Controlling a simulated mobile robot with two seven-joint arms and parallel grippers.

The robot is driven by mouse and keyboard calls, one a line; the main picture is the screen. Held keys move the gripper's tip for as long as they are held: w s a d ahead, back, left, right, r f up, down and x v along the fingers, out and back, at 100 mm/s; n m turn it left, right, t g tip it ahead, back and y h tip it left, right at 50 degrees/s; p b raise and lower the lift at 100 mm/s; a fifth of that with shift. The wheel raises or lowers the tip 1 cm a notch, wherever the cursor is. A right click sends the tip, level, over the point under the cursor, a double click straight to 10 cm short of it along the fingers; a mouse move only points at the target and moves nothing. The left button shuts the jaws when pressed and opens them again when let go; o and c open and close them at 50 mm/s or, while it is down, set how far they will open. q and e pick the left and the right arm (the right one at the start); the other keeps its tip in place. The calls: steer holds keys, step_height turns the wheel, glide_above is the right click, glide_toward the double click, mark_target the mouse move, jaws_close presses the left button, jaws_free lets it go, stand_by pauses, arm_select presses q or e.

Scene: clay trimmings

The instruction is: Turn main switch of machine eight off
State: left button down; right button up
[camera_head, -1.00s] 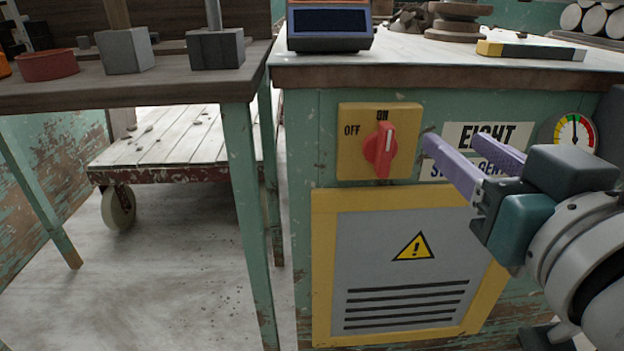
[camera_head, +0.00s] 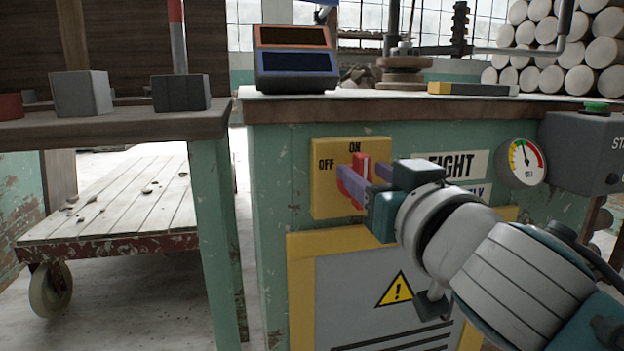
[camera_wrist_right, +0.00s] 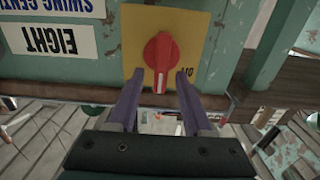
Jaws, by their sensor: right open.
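The main switch is a red knob (camera_head: 360,166) on a yellow plate (camera_head: 323,190) marked OFF at left and ON at top, on a green cabinet beside the EIGHT sign (camera_head: 452,165). In the right wrist view, upside down, the white mark on the red knob (camera_wrist_right: 159,58) points to the ON side. My right gripper (camera_head: 357,176) is open, its purple fingers on either side of the knob in the head view. In the wrist view the fingertips (camera_wrist_right: 158,76) straddle the knob's lower end; contact cannot be told. My left gripper is out of view.
A pressure gauge (camera_head: 526,161) and a grey box with a green button (camera_head: 590,150) are to the right. A panel with a warning triangle (camera_head: 398,289) lies below. A bench (camera_head: 120,128) and a low cart (camera_head: 125,200) stand at left.

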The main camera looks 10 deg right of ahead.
steer(key=shift+w, duration=0.25)
jaws_close()
stand_by(0.3)
